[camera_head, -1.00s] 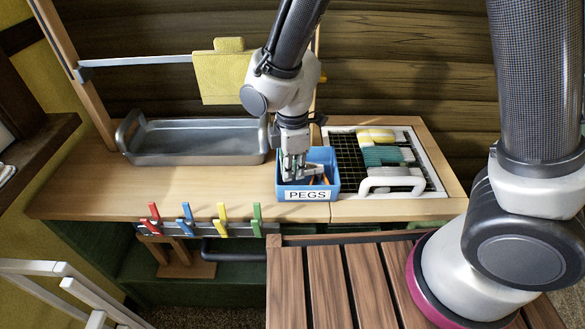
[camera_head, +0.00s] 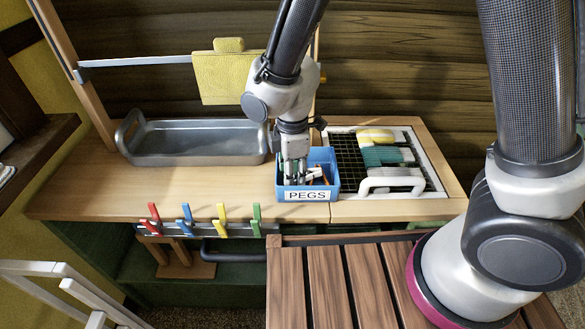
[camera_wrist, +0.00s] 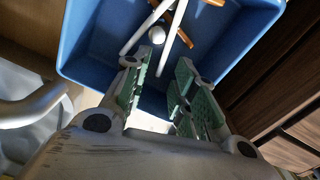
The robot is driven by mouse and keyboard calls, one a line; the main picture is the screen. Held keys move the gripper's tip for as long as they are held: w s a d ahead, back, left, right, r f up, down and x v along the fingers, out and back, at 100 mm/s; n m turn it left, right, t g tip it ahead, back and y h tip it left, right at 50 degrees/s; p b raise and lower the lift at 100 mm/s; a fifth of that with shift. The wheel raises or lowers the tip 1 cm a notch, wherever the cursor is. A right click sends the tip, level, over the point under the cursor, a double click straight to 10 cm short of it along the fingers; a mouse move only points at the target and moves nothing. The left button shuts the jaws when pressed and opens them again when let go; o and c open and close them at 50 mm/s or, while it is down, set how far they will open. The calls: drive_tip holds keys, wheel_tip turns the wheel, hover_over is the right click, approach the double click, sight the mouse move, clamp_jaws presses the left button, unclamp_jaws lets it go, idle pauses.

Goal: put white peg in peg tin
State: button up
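The peg tin (camera_head: 332,193) is an open blue box with a "PEGS" label, standing on the wooden counter. It also fills the upper part of the wrist view (camera_wrist: 85,60). White peg parts, two slim rods (camera_wrist: 173,38) and a rounded knob (camera_wrist: 157,35), lie inside the tin beside orange-brown pieces (camera_wrist: 190,40). I cannot tell whether the rods and knob are one peg. My gripper (camera_head: 296,180) points down into the tin's left part. In the wrist view my gripper (camera_wrist: 170,75) has its green-padded fingers apart with nothing clearly between them.
A grey metal tub (camera_head: 195,141) stands left of the tin. A framed rack (camera_head: 437,178) with folded cloths and a white handle lies to the right. Red, blue, yellow and green pegs (camera_head: 222,220) are clipped along the counter's front rail. A yellow cloth (camera_head: 225,78) hangs on a bar behind.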

wheel_tip(320, 180, up, 13)
idle(0.4)
drive_tip(key=shift+r, duration=0.1)
